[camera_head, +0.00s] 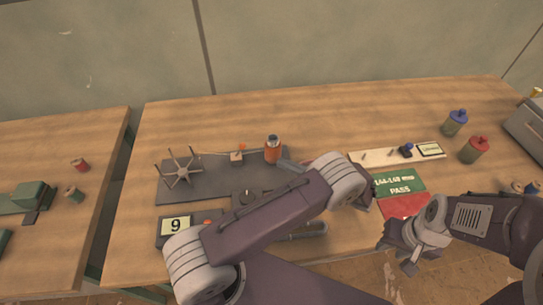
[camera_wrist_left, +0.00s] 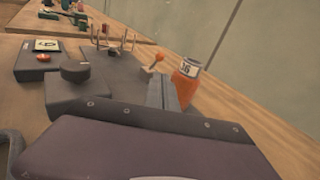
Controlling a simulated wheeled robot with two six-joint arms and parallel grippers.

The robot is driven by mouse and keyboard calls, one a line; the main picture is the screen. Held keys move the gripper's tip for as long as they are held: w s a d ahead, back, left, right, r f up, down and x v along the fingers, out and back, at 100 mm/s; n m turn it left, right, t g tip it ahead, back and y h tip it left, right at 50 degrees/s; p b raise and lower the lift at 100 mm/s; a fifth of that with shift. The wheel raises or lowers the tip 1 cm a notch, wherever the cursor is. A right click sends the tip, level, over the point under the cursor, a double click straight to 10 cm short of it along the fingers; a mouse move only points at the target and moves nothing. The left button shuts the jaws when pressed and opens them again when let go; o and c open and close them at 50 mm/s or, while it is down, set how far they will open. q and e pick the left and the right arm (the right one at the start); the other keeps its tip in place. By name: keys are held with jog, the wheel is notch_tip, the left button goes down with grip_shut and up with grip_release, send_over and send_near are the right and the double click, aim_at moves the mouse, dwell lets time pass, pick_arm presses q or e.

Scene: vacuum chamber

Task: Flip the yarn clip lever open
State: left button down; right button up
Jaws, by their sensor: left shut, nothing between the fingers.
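The yarn clip appears to be a small block (camera_head: 236,158) on the dark base plate, with an orange-tipped lever (camera_head: 242,147) sticking up. The lever also shows in the left wrist view (camera_wrist_left: 158,57), tilted up to the right. My left gripper (camera_head: 284,164) is shut and empty, just right of the clip and in front of the orange spool. In the left wrist view its fingers (camera_wrist_left: 162,88) point toward the lever, with a small gap apparent; contact is hard to judge. My right gripper (camera_head: 396,258) is open and empty near the table's front edge.
An orange spool (camera_head: 272,152) stands close behind my left fingers. A pegged winder (camera_head: 180,172) stands left on the dark base plate (camera_head: 172,195).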

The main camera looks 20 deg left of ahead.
pick_arm(q)
jog(key=a+p, duration=0.1)
jog(key=a, duration=0.2)
jog(key=w+a, duration=0.1)
jog(key=a, duration=0.3)
jog(key=a+p, duration=0.1)
jog(key=a, duration=0.3)
jog(key=shift+w+a+f+p, duration=0.25)
jog(key=shift+w+p, duration=0.05)
jog(key=shift+p, duration=0.05)
jog(key=shift+w+a+f, duration=0.15)
jog(key=shift+a, duration=0.3)
